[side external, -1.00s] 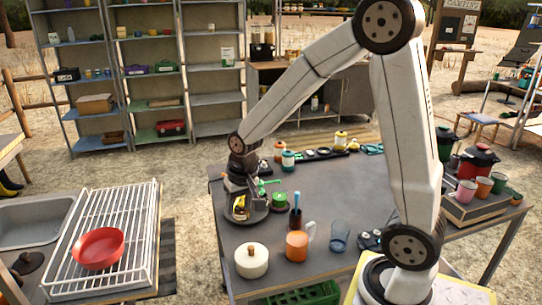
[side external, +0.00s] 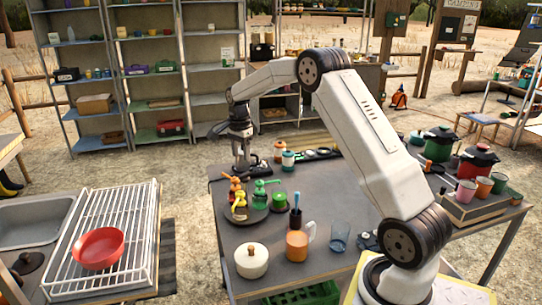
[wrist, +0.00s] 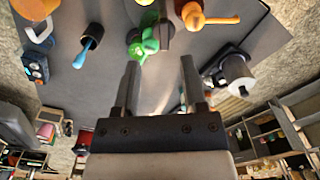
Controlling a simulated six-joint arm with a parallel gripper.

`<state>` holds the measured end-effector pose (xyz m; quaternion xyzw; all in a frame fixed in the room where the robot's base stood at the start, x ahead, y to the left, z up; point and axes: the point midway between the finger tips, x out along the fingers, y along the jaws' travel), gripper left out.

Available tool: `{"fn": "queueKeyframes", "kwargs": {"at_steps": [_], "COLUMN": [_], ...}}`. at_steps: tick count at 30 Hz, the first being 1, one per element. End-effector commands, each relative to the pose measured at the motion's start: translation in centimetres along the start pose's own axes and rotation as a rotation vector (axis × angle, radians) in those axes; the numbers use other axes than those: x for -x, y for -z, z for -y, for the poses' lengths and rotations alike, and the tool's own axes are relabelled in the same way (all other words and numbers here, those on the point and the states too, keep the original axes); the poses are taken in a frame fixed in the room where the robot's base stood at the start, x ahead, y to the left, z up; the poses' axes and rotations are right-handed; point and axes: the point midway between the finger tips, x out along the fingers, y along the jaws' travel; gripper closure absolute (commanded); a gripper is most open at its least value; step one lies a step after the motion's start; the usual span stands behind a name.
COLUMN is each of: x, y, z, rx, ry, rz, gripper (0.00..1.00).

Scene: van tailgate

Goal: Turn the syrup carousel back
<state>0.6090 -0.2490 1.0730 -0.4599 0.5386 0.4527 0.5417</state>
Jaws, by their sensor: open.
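The syrup carousel (side external: 258,216) is a dark round tray on the left part of the table. It carries pump bottles: an orange one (side external: 235,187), a yellow one (side external: 239,208) and a green one (side external: 261,194). My gripper (side external: 240,172) is open and empty, pointing down behind the carousel near the table's back-left edge, apart from the bottles. In the wrist view its two fingers (wrist: 160,66) stand apart. The green bottle (wrist: 148,42) and the orange bottle (wrist: 194,16) show beyond the fingertips there. Most of the tray is out of the wrist view.
A dark cup with a blue-handled tool (side external: 295,217), an orange mug (side external: 297,245), a cream lidded pot (side external: 251,260) and a clear glass (side external: 339,237) stand near the carousel.

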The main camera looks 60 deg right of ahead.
Motion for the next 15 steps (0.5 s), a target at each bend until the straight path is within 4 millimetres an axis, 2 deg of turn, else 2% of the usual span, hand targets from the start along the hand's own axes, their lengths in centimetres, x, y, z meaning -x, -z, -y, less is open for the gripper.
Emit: {"fn": "queueKeyframes", "kwargs": {"at_steps": [4, 15], "x": [-0.02, -0.43], "y": [1.36, 1.57], "z": [0.42, 0.47], "rx": [-0.076, -0.092], "ry": [-0.009, -0.013], "rz": [0.002, 0.003], "gripper": [0.46, 0.46]}}
